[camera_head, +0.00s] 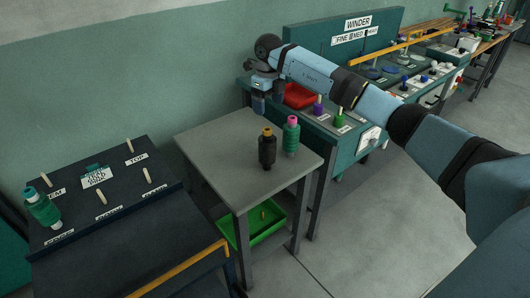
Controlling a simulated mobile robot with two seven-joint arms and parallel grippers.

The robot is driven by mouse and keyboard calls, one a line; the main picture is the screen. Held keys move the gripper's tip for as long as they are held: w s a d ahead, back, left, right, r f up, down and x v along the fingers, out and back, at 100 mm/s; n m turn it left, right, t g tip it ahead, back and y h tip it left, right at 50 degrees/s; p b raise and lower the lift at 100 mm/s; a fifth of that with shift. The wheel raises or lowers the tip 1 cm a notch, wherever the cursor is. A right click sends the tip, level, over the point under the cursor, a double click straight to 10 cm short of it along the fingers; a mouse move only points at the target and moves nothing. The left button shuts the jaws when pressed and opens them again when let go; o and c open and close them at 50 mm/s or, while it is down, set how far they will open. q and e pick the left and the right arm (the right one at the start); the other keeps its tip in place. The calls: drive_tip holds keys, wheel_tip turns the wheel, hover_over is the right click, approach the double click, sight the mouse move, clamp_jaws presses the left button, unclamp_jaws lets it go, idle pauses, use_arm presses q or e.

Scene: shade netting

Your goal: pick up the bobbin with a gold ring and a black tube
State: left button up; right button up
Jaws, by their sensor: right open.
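The bobbin with a gold ring and a black tube (267,151) stands upright on the small grey table. Its body is dark and the gold ring is at its top. A green bobbin with a pink top (291,136) stands close to its right. My right gripper (259,108) is open and empty, pointing down above the back edge of the table, behind and above the dark bobbin and apart from it. My right arm reaches in from the right. My left gripper does not show.
The grey table (215,143) has free room on its left. A green tray (280,217) sits on its lower shelf. A dark peg board (125,207) with a green bobbin (43,208) is at left. The winder bench (345,140) with several bobbins stands behind right.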

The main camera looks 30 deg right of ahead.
sight(267, 150)
wheel_tip(267, 150, down, 13)
drive_tip(key=shift+s+b, duration=0.2)
drive_tip(key=shift+b, duration=0.25)
drive_tip(key=c, duration=1.3)
